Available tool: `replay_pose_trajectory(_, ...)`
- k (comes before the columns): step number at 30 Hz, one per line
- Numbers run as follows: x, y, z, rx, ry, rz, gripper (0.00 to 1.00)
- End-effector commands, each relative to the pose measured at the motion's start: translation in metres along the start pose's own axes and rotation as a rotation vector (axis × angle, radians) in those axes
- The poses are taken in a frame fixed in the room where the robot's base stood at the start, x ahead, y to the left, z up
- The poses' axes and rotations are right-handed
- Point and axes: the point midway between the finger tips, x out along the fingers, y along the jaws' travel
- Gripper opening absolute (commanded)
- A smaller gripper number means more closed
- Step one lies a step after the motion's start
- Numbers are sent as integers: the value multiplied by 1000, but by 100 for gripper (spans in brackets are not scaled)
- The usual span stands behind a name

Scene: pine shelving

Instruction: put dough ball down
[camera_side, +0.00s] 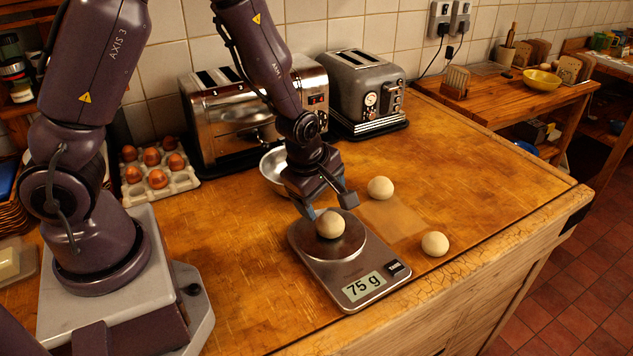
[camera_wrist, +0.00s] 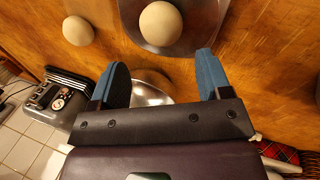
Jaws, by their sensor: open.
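A pale dough ball (camera_side: 330,224) sits on the round plate of the kitchen scale (camera_side: 311,271), whose display reads 75 g. My gripper (camera_side: 329,204) is just above and behind this ball, with its fingers spread and nothing between them. In the wrist view the same dough ball (camera_wrist: 160,23) lies beyond the open blue fingertips (camera_wrist: 161,64), clear of both. A second dough ball (camera_side: 380,188) rests to the right of the gripper, by a thin tan sheet (camera_side: 397,220). A third dough ball (camera_side: 435,243) lies to the right of the scale, near the counter edge.
A metal bowl (camera_side: 273,168) stands behind my gripper, partly hidden by it. A shiny toaster (camera_side: 225,120) and a grey toaster (camera_side: 362,95) line the wall. An egg tray (camera_side: 160,180) is at left. The wooden counter (camera_side: 490,170) is clear at right.

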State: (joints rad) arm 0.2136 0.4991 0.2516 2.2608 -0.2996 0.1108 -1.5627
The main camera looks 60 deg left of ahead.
Motion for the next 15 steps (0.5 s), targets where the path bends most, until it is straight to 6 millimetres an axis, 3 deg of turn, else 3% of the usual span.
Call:
replay_pose_trajectory(3, -21, 0, 1, 3, -3, 3, 71)
replay_pose_trajectory(11, -43, 0, 1, 12, -9, 1, 71)
replay_pose_trajectory(15, -72, 0, 7, 163, -69, 9, 71)
